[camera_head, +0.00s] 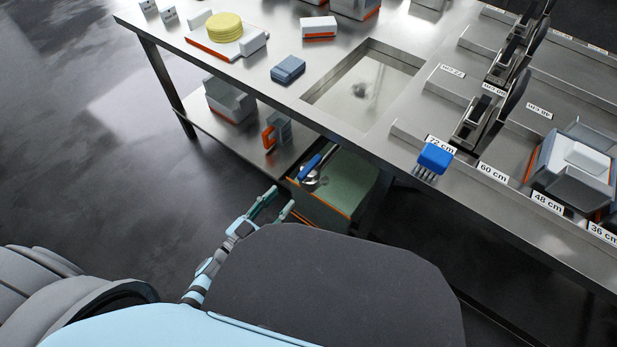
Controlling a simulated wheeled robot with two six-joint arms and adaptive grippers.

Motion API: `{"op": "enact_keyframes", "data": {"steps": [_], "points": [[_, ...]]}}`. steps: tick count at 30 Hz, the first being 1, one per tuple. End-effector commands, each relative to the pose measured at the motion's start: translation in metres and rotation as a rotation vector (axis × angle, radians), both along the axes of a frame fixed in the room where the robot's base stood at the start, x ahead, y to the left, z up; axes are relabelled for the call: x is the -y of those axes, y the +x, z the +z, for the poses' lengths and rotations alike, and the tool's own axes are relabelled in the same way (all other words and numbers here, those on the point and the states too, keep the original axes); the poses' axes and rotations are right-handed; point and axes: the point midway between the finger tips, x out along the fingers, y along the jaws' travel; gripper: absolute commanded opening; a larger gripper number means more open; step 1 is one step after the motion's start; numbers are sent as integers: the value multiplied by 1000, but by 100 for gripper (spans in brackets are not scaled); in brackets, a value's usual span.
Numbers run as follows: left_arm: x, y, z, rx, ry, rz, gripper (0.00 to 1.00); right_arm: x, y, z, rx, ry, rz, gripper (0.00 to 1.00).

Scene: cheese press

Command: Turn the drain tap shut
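What looks like the drain tap (311,179), a metal piece with a blue lever (311,163), shows below the table's front edge, under the sink (340,88). The lever slants up to the right; I cannot tell how far the tap is turned. My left gripper (282,198) is low in front of the table, a little below and left of the tap. Its two teal fingers are apart with nothing seen between them, and it looks clear of the tap. My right gripper is not in view.
A green bin (352,185) with an orange rim stands under the tap. An orange-handled jug (277,131) and a grey container (229,100) are on the lower shelf to the left. The steel tabletop (262,88) overhangs the tap. The floor at left is free.

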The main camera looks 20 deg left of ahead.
Motion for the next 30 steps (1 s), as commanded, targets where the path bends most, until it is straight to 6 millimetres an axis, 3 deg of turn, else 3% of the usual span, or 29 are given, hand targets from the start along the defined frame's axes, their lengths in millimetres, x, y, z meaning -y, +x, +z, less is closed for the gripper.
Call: {"op": "enact_keyframes", "data": {"steps": [9,12,15,19,27,30], "points": [[29,74,2,0,-1,5,35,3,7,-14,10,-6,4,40],[37,95,1,-2,1,5,35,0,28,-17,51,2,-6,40],[44,111,2,-2,0,5,35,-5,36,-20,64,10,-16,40],[48,122,2,-5,1,6,35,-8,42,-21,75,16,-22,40],[49,124,4,-6,1,6,35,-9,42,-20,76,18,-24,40],[49,124,4,-6,1,6,21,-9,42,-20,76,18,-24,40]]}}
